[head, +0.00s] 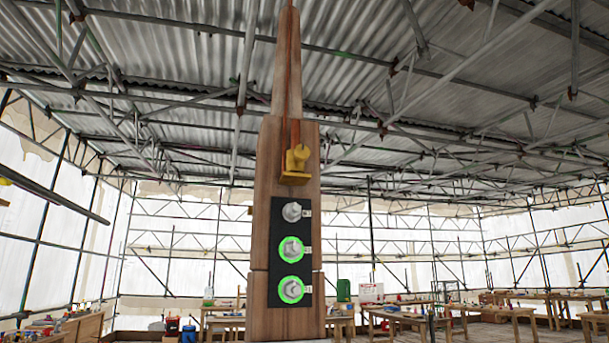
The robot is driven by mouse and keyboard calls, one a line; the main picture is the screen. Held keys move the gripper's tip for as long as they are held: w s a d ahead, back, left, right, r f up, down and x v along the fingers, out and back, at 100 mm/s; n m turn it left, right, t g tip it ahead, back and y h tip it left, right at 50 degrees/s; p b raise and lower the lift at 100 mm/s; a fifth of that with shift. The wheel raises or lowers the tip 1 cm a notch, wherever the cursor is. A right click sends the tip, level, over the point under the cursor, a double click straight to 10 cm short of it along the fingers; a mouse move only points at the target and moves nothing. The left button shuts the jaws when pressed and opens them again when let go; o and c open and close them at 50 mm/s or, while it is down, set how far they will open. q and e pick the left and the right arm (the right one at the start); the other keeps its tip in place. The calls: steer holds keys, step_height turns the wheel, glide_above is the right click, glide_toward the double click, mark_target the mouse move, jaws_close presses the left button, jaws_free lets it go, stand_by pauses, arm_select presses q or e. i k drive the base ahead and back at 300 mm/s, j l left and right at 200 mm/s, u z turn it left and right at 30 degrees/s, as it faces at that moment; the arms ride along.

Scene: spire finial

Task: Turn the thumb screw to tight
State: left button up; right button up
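A tall wooden spire (287,60) stands upright in the middle of the head view. A yellow fitting (296,165) with a rounded knob sits on its front face; it may be the thumb screw, but I cannot tell. Below it, a black plate (278,265) carries three grey metal knobs or bolt heads in a column. The top one (291,212) has no green ring. The middle one (291,249) and the bottom one (291,289) each have a bright green ring around them. Small white tags sit beside them, too small to read. Neither gripper is in view.
Wooden workbenches (500,310) with tools and containers stand behind, right and left of the spire. Scaffold poles and white sheeting surround the space under a corrugated metal roof (180,45). The air around the spire's front is clear.

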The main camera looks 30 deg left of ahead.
mark_target(302, 152)
steer(key=u, duration=0.35)
steer(key=i+l+u, duration=0.2)
steer(key=u, duration=0.25)
steer(key=i+l+u, duration=0.15)
steer(key=l+u, duration=0.35)
steer(key=i+l+u, duration=0.1)
steer(key=l+u, duration=0.35)
